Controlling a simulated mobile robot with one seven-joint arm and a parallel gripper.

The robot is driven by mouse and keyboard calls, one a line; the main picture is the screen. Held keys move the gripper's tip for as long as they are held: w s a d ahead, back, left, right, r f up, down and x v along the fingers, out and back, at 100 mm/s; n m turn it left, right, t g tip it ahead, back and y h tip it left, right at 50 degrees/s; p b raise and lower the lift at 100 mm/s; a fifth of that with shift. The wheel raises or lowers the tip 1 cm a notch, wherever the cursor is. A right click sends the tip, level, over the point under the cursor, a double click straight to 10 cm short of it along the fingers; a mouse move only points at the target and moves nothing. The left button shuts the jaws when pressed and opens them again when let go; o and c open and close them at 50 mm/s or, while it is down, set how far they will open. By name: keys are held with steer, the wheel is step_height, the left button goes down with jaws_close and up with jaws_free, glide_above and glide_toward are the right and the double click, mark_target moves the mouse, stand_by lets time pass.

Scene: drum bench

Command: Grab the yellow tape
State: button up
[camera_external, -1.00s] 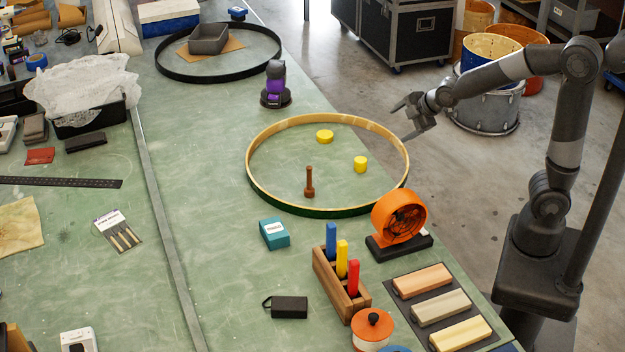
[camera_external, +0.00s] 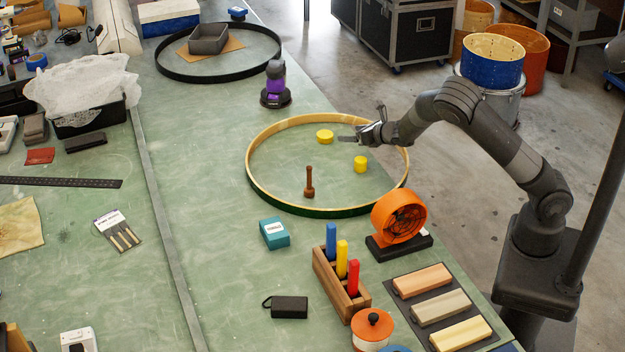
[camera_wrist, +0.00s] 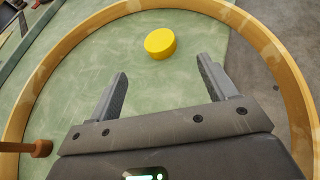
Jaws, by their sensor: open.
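Two short yellow rolls stand on the green bench inside a wooden hoop (camera_external: 250,175): a farther one (camera_external: 325,136) and a nearer one (camera_external: 361,164). My gripper (camera_external: 362,125) is open and empty above the hoop's right side, to the right of the farther roll. In the wrist view, one yellow roll (camera_wrist: 160,43) lies beyond and between my open fingers (camera_wrist: 162,70), not touching them. I cannot tell for sure which of the two rolls this is; the other does not show there.
A brown upright wooden tool (camera_external: 309,184) stands inside the hoop and also shows in the wrist view (camera_wrist: 38,148). An orange fan (camera_external: 399,217) stands just outside the near rim. A purple and black device (camera_external: 276,84) stands beyond the hoop.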

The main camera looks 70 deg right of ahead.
mark_target(325, 134)
steer(key=shift+w+f+n, duration=0.3)
steer(key=shift+w+n, duration=0.15)
steer(key=shift+n, duration=0.15)
steer(key=x, duration=1)
steer(key=shift+w+f, duration=0.15)
steer(key=shift+c, duration=0.3)
steer(key=c, duration=1)
